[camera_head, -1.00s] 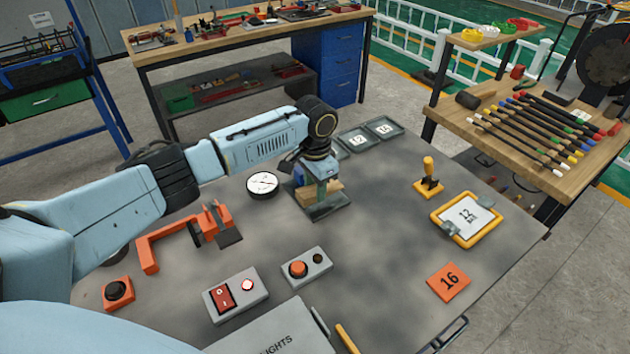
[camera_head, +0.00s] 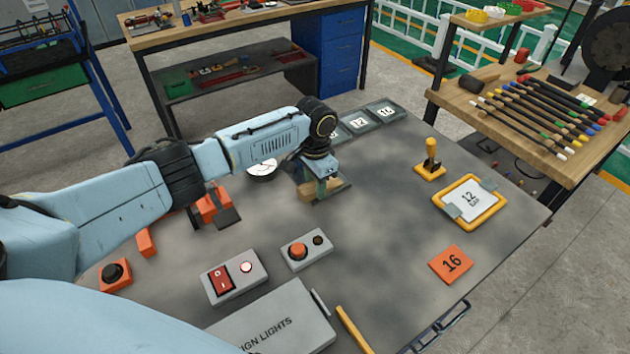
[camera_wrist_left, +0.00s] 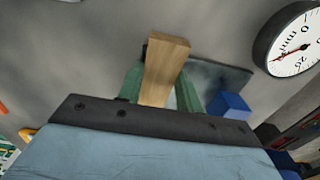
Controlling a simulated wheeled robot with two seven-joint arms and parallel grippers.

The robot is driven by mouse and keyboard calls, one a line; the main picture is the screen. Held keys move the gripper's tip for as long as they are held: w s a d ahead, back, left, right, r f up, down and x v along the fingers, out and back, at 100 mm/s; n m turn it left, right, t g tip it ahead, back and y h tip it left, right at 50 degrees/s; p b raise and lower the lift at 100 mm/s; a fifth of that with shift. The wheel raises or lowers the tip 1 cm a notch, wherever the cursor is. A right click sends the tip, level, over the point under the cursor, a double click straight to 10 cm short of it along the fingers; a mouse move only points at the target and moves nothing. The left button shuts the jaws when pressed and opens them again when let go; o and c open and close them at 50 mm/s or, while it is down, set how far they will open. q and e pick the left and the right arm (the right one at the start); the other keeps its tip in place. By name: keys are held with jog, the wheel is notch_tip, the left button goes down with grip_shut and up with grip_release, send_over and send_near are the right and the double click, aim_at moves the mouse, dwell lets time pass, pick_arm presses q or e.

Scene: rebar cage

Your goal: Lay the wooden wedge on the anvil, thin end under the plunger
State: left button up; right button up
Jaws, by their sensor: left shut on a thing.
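My left gripper (camera_head: 320,184) is shut on the wooden wedge (camera_head: 307,192), just over a dark plate (camera_head: 342,187) on the grey table. In the left wrist view the pale wedge (camera_wrist_left: 166,65) sticks out between the two green fingertips (camera_wrist_left: 158,98); its far end is blunt, and its near end is hidden. The dark plate (camera_wrist_left: 225,75) lies behind it there. Whether the wedge touches the plate, I cannot tell. An orange frame with dark plates (camera_head: 212,205) stands to the left, partly behind my arm. I cannot clearly identify the anvil or plunger. My right gripper is out of view.
A round dial (camera_head: 262,172) stands left of the gripper, and a blue block (camera_wrist_left: 231,105) is close beside it. Number trays (camera_head: 385,111) lie behind. Button boxes (camera_head: 235,277) sit in front. A yellow-handled device (camera_head: 430,163) stands right.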

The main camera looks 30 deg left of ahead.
pick_arm(q)
jog(key=o, duration=1.1)
jog(key=shift+c, duration=0.2)
notch_tip(320, 180, up, 20)
jog(key=p, duration=0.9)
jog(key=shift+f+p, duration=0.25)
jog(key=shift+p, duration=0.15)
jog(key=shift+f, duration=0.1)
